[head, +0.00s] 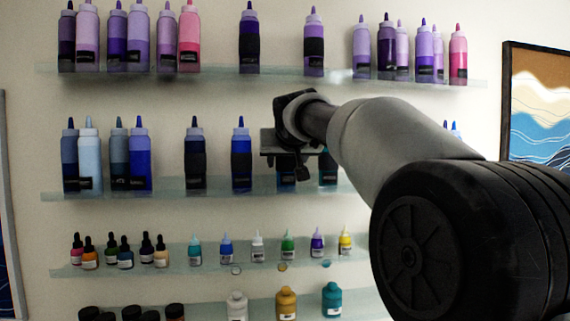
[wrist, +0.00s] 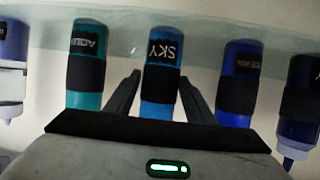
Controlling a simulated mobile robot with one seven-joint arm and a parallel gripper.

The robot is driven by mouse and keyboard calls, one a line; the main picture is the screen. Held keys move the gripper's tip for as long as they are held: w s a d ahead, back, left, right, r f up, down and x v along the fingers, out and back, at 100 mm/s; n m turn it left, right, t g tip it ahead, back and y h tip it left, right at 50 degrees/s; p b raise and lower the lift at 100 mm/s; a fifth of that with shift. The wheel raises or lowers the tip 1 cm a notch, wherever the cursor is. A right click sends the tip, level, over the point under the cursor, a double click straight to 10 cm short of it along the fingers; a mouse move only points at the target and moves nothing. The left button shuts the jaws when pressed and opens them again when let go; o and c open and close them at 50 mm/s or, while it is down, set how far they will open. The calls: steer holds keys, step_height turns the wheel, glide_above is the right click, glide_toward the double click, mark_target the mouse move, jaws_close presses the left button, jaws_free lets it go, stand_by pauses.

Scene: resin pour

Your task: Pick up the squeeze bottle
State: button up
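Several squeeze bottles stand on wall shelves, so which one is meant is not clear. In the wrist view, which is upside down, a bright blue bottle labelled SKY (wrist: 160,85) with a black band lies between the two fingers of my gripper (wrist: 160,95). The fingers are apart, one on each side, with gaps to the bottle. Its nozzle end is hidden by my gripper body. In the head view my gripper (head: 288,152) is in front of the second shelf and covers the upper part of a blue bottle (head: 286,180).
A teal AQUA bottle (wrist: 86,68) and a dark blue bottle (wrist: 238,80) stand close on either side. The glass second shelf (head: 215,194) holds more bottles. Small bottles stand on a lower shelf (head: 215,258); purple and pink ones stand on the top shelf (head: 275,74).

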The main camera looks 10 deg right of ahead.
steer(key=c, duration=0.9)
steer(key=shift+o, duration=0.2)
steer(key=shift+r, duration=0.1)
steer(key=shift+s+r, duration=0.2)
steer(key=shift+r, duration=0.45)
step_height(320, 180, up, 5)
steer(key=shift+r+p, duration=0.1)
steer(key=shift+p, duration=0.7)
steer(key=shift+s+r, duration=0.15)
steer(key=shift+r, duration=0.2)
steer(key=s+b, duration=0.5)
steer(key=s, duration=1.4)
steer(key=shift+s+f, duration=0.15)
steer(key=shift+s, duration=0.05)
